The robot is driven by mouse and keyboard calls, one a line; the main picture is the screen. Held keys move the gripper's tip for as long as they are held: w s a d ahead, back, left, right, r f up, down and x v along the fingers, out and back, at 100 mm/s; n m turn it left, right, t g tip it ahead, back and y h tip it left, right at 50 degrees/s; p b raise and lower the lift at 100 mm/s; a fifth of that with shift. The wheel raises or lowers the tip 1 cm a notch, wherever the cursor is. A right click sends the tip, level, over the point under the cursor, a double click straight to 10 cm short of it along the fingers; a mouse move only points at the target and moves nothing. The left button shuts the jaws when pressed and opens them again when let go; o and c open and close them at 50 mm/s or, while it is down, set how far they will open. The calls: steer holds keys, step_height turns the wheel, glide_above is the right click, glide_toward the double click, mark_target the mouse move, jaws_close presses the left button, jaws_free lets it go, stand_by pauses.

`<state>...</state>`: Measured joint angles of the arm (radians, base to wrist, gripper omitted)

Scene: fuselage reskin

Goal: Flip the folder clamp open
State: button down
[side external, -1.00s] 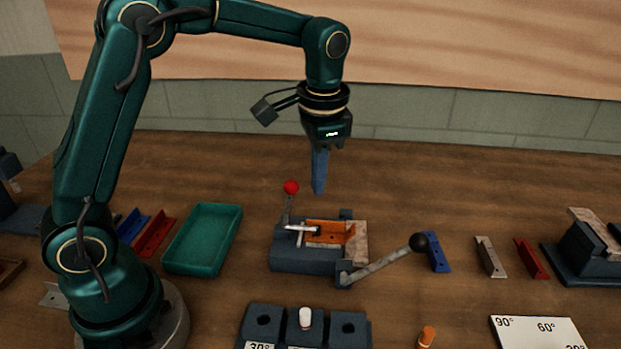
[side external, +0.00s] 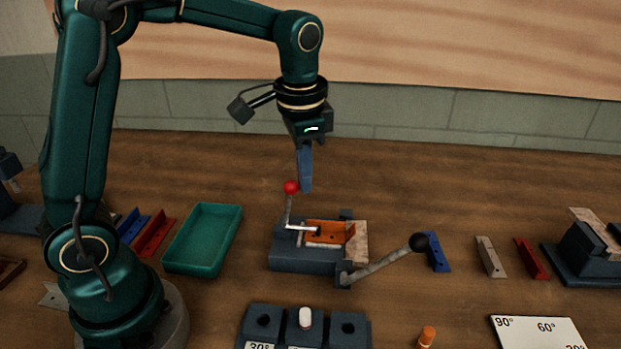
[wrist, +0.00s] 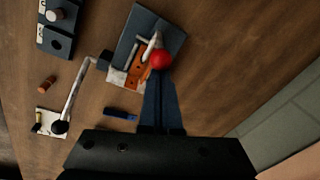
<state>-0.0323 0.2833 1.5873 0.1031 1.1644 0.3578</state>
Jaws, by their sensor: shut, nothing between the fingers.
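The folder (side external: 300,260) is a dark grey block on the wooden bench, with an orange piece (side external: 328,233) lying in it. Its clamp has a grey lever standing up at the left, topped by a red ball (side external: 291,187), and a pale rod reaching over the orange piece. My gripper (side external: 306,188) is shut and empty, pointing down just right of the red ball. In the wrist view the red ball (wrist: 162,59) shows at the fingertips; whether they touch it I cannot tell. A long bending handle with a black knob (side external: 418,242) sticks out to the right.
A green tray (side external: 203,238) stands left of the folder, with red and blue angle pieces beside it. A dark block with holes (side external: 262,322) and an orange peg (side external: 427,336) are in front. Small strips (side external: 490,257) lie at the right.

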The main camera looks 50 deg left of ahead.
steer(key=shift+s+a+r, duration=0.1)
steer(key=shift+s+a, duration=0.15)
steer(key=shift+s+a+r+t+h, duration=0.15)
steer(key=shift+s+a+t+h, duration=0.65)
steer(key=shift+t+h, duration=0.15)
steer(key=s+a+f, duration=0.6)
steer(key=s+a, duration=0.1)
steer(key=shift+s+a+f, duration=0.2)
steer(key=shift+s+f, duration=0.15)
steer(key=shift+f, duration=0.05)
stand_by(0.4)
stand_by(0.3)
step_height(320, 180, up, 6)
steer(key=shift+s+a, duration=0.3)
steer(key=shift+a, duration=0.05)
steer(key=shift+t, duration=0.25)
